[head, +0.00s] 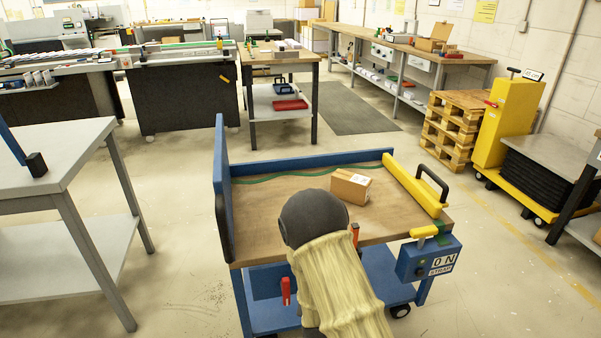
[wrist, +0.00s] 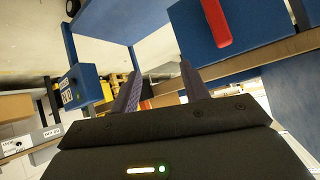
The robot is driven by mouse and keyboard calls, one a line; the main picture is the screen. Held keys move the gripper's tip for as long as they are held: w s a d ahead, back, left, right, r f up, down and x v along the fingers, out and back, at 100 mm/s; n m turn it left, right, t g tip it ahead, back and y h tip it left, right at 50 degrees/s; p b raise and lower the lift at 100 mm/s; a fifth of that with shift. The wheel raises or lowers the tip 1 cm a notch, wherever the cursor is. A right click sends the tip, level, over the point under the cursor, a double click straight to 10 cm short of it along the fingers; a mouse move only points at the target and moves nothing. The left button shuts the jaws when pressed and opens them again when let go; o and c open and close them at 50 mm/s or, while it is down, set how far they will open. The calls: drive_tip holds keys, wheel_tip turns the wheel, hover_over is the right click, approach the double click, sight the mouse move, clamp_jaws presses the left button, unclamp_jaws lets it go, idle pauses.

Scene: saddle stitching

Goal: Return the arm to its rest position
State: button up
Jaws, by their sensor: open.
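My arm, in a pale yellow sleeve with a dark rounded joint (head: 314,218), reaches up in front of the blue cart (head: 262,163) in the head view. My gripper is hidden there behind the arm. In the wrist view my gripper (wrist: 160,82) shows two dark ridged fingers spread apart with nothing between them. The cart's blue panels and the edge of its wooden top lie close to the fingers. A red handle (wrist: 216,22) on a blue panel is just right of them.
A cardboard box (head: 351,186) lies on the cart top. A yellow bar (head: 415,185) and a blue control box (head: 428,258) are on its right side. A grey table (head: 52,165) stands left. Pallets (head: 455,125) and a yellow lifter (head: 507,115) stand right. Floor between is clear.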

drive_tip(key=s+d+r+n+g, duration=0.1)
drive_tip(key=s+d+r+g, duration=0.35)
drive_tip(key=s+r, duration=0.5)
drive_tip(key=s+d+r+n+g, duration=0.25)
drive_tip(key=s+d+r, duration=0.35)
drive_tip(key=s+r, duration=0.35)
wheel_tip(320, 180, up, 27)
drive_tip(key=p, duration=2.7)
drive_tip(key=shift+s+a+f+m+g+y+p, duration=0.15)
drive_tip(key=shift+a+m+g+y+p, duration=0.1)
drive_tip(key=shift+m+g+y+p, duration=0.2)
drive_tip(key=shift+f, duration=0.1)
